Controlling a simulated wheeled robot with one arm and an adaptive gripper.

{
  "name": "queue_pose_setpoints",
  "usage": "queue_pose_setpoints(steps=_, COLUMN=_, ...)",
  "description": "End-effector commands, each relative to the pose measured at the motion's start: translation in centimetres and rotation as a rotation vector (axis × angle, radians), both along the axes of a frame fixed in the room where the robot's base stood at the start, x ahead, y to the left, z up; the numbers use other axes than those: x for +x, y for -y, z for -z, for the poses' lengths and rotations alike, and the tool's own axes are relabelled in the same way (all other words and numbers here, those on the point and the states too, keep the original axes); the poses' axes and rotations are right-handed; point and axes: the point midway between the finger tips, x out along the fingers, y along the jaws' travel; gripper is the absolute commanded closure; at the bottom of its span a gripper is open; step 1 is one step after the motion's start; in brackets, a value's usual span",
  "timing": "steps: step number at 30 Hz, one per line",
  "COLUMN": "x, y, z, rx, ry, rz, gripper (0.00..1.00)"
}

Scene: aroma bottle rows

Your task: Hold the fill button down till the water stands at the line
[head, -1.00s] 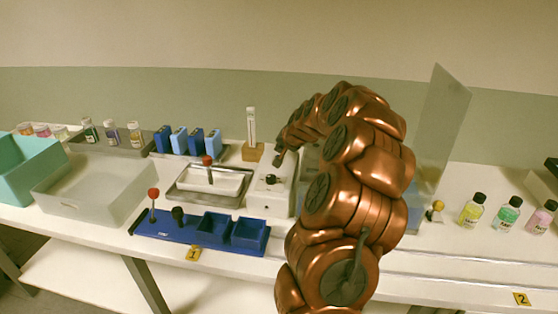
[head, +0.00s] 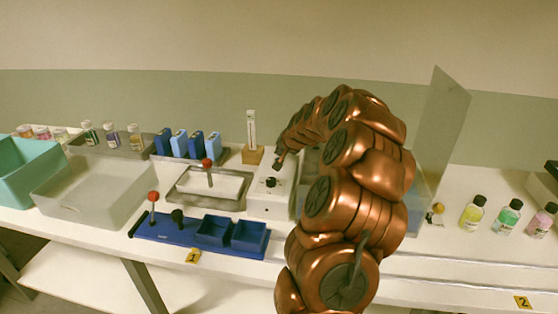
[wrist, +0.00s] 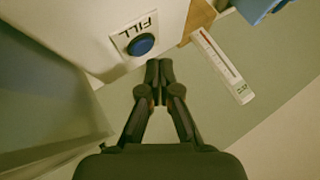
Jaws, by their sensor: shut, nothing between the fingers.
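The fill button (wrist: 141,45) is a round blue button on a white plate lettered FILL, on the white box (wrist: 85,25). In the head view the box (head: 268,199) stands mid-bench with a black knob on top. My gripper (wrist: 158,66) is shut and empty, its tips just beside the button in the wrist view; I cannot tell whether they touch the box. In the head view my gripper (head: 279,161) is at the box's back edge. A clear bluish tank (head: 419,192) is mostly hidden behind my arm. I cannot see the water level or the line.
A white gauge (head: 251,128) on a wooden block stands behind the box; it also shows in the wrist view (wrist: 222,66). A metal tray (head: 180,197) and a blue rack (head: 160,233) lie left. A clear upright panel (head: 445,130) stands right, near several bottles (head: 508,217).

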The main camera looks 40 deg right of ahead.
Motion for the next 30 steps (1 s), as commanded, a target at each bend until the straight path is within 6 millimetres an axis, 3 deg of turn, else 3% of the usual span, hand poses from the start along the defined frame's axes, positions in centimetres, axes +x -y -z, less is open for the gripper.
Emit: queue_pose_setpoints(steps=30, x=0.06, y=0.0, z=0.83, rx=0.0, ry=0.0, rz=0.0, gripper=1.0)
